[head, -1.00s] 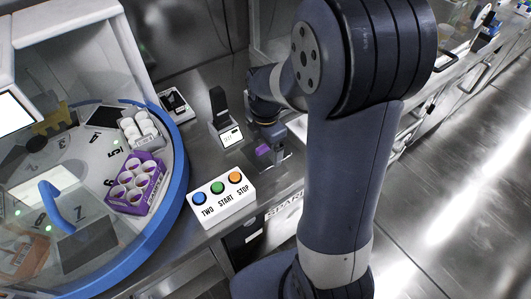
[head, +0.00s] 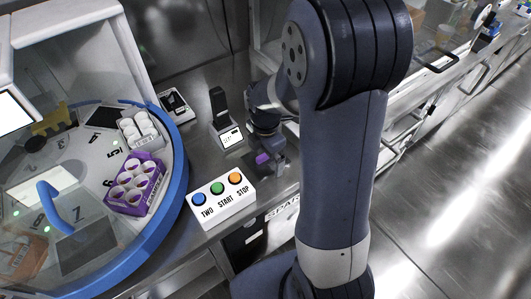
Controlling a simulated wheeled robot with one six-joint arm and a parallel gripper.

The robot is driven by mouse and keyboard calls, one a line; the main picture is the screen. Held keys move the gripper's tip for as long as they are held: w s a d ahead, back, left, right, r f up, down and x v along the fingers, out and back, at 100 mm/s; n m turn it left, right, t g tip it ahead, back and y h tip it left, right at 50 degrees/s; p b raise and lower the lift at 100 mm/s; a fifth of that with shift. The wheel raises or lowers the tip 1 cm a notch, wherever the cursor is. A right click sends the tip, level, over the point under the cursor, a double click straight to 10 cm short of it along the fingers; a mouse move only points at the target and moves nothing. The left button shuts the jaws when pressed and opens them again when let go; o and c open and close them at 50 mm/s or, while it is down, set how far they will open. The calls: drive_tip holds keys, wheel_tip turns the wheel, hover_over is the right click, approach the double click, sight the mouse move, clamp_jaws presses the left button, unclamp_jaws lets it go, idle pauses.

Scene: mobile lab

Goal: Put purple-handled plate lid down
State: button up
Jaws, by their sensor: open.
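The purple handle (head: 263,158) of the plate lid shows as a small patch at my gripper, on the steel bench behind the button box. The rest of the lid is too small and dark to make out clearly. My gripper (head: 270,163) is low over the bench at the handle, and its jaws are open. I cannot tell whether the fingers still touch the handle. My arm fills the middle of the head view and hides the bench to the right.
A white box with blue, green and orange buttons (head: 220,199) stands just in front. A small device with a lit screen (head: 228,128) stands behind left. A blue-rimmed round machine (head: 178,185) holding a purple rack (head: 135,184) fills the left.

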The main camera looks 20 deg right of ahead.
wheel_tip(320, 180, up, 12)
drive_tip(key=p, duration=0.1)
drive_tip(key=shift+r, duration=0.2)
drive_tip(key=shift+f, duration=0.1)
idle(0.3)
wheel_tip(320, 180, down, 13)
drive_tip(key=shift+r+b, duration=0.1)
drive_tip(key=shift+b, duration=0.55)
wheel_tip(320, 180, up, 3)
drive_tip(key=shift+p, duration=0.35)
drive_tip(key=shift+r, duration=0.65)
drive_tip(key=shift+f, duration=0.1)
